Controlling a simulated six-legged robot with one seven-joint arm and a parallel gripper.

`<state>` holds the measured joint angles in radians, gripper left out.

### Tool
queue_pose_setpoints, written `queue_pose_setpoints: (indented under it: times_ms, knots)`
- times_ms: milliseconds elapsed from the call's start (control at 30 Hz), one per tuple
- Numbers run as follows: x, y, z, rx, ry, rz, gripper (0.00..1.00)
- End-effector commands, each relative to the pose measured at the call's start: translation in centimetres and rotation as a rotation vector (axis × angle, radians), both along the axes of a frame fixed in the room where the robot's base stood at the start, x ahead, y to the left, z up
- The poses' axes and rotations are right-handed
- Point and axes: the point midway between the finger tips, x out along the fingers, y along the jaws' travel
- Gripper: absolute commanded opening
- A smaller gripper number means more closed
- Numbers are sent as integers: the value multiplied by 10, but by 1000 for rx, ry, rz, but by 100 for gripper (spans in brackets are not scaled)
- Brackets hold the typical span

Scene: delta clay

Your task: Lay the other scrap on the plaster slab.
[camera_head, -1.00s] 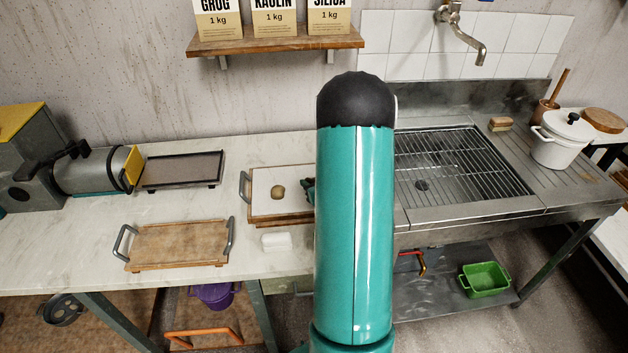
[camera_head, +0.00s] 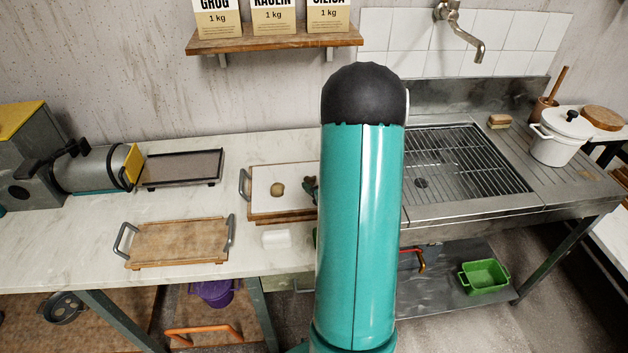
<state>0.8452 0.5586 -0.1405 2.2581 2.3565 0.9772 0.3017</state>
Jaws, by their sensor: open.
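The plaster slab (camera_head: 292,179) is a white board in a wooden frame with a grey handle at its left end, on the worktop. One small tan scrap (camera_head: 278,189) lies on its left part. My upright teal arm covers the slab's right end. A small dark teal and reddish piece at the arm's left edge, over the slab just right of the scrap, looks like part of my gripper (camera_head: 311,188). The rest of the gripper is hidden behind the arm, and its fingertips do not show clearly. I see no second scrap.
A brown board with handles (camera_head: 180,243) and a white block (camera_head: 276,239) lie in front on the worktop. A dark tray (camera_head: 183,168) stands behind, beside a grey machine (camera_head: 92,170). The sink grid (camera_head: 465,165) and white pot (camera_head: 560,140) are right.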

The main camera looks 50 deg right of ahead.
Motion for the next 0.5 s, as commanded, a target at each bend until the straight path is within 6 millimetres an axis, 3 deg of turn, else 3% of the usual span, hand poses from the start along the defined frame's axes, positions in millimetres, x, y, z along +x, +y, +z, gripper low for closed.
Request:
queue_pose_setpoints:
  times_ms: [100,300,500]
  knots:
    - [-25,8,12,-1,-1,-3,61]
    - [-58,18,25,-1,-1,-3,61]
    - [-70,23,31,1,0,0,61]
